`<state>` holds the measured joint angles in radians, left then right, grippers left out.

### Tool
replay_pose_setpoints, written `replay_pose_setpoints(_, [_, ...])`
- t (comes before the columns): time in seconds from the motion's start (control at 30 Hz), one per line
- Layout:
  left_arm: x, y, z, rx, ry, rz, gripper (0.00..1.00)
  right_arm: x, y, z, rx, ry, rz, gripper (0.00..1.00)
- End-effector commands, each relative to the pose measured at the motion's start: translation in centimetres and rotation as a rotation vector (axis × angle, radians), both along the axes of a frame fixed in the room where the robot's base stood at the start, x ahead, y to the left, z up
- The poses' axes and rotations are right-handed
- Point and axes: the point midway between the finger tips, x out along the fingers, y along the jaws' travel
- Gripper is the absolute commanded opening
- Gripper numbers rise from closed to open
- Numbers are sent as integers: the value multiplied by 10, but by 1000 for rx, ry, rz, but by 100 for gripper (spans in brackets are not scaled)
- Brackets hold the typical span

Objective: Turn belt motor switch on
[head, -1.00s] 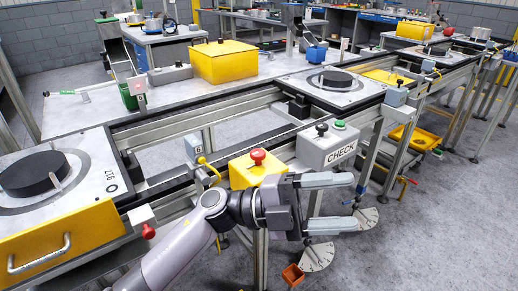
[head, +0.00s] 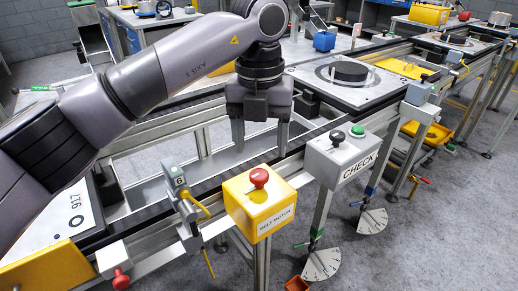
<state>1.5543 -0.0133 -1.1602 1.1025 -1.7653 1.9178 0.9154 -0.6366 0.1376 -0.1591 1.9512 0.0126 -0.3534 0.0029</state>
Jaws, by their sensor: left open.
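The belt motor switch box (head: 246,214) is yellow, with a "BELT MOTOR" label on its front. It sits at the near side of the conveyor, low in the middle of the head view. A red knob (head: 259,178) stands on its top. My left gripper (head: 260,140) is open and empty, its fingers pointing down. It hangs over the conveyor frame, above and behind the yellow box in the picture, apart from the knob. My right gripper is not in view.
A grey CHECK box (head: 345,165) with a black knob and a green button stands right of the yellow box. A small grey unit (head: 174,181) with a yellow handle stands left. A pallet with a black disc (head: 349,73) sits behind. Floor at the lower right is mostly clear.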

Motion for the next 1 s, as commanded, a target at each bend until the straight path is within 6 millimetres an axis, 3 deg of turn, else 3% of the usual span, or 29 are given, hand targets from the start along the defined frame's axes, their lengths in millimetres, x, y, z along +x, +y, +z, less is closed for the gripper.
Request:
replay_pose_setpoints(0.17, [2, 3, -7, 20, -8, 10, 65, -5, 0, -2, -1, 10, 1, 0])
replay_pose_setpoints(0.6, [1, 3, -65, 16, -7, 8, 65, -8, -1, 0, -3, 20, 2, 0])
replay_pose_setpoints(0.93, [1, 3, -69, 15, -8, 7, 65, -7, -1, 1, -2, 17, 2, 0])
replay_pose_setpoints(1.0, [1, 3, -69, 15, -8, 7, 43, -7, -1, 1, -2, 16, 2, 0])
